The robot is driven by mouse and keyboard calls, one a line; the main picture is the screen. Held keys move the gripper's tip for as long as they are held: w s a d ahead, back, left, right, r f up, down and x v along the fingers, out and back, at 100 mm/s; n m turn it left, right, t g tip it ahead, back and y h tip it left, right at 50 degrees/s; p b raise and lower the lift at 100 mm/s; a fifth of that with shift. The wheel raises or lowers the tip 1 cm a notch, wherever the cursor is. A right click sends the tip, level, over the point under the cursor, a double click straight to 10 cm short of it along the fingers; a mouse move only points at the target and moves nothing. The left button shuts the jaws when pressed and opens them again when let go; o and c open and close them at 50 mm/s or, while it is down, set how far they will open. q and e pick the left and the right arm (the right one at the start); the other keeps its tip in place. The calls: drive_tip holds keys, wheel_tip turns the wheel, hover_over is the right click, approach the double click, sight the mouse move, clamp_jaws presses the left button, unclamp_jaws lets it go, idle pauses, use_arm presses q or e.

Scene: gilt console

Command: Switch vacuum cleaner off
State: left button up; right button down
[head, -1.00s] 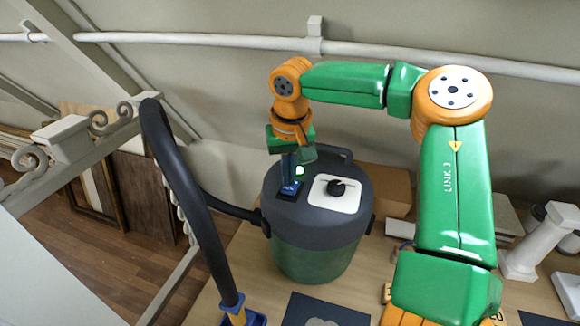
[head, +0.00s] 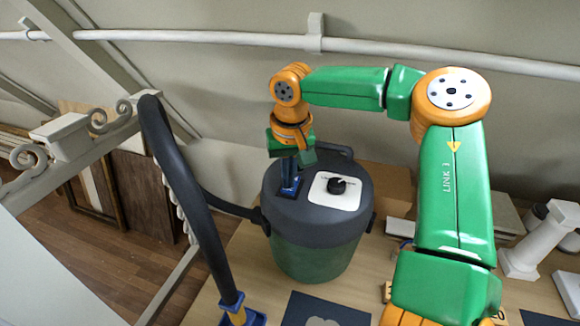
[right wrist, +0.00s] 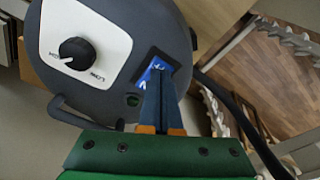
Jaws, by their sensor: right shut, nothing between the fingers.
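The vacuum cleaner (head: 312,250) is a dark grey-lidded drum with a green body, standing on the wooden table. Its lid carries a white panel with a black dial (head: 337,186), also seen in the right wrist view (right wrist: 77,53). Beside the panel is a blue switch in a dark frame (right wrist: 160,62). My right gripper (head: 289,189) points down with its shut, empty fingertips at the switch, touching or nearly so, and partly hides it. A small round lamp (right wrist: 132,100) near the switch looks dark green and unlit. My left gripper is out of view.
The black hose (head: 185,190) loops up at the left and ends in a blue and yellow fitting (head: 234,308) low in the picture. A cardboard box (head: 390,190) is behind the drum. A white pillar (head: 540,240) stands at the right. A pale pipe runs along the wall.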

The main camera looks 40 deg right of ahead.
wheel_tip(320, 180, up, 3)
drive_tip(key=p, duration=0.2)
drive_tip(key=shift+p, duration=0.35)
drive_tip(key=shift+r+b, duration=0.25)
drive_tip(key=shift+b, duration=0.05)
drive_tip(key=shift+r, duration=1.8)
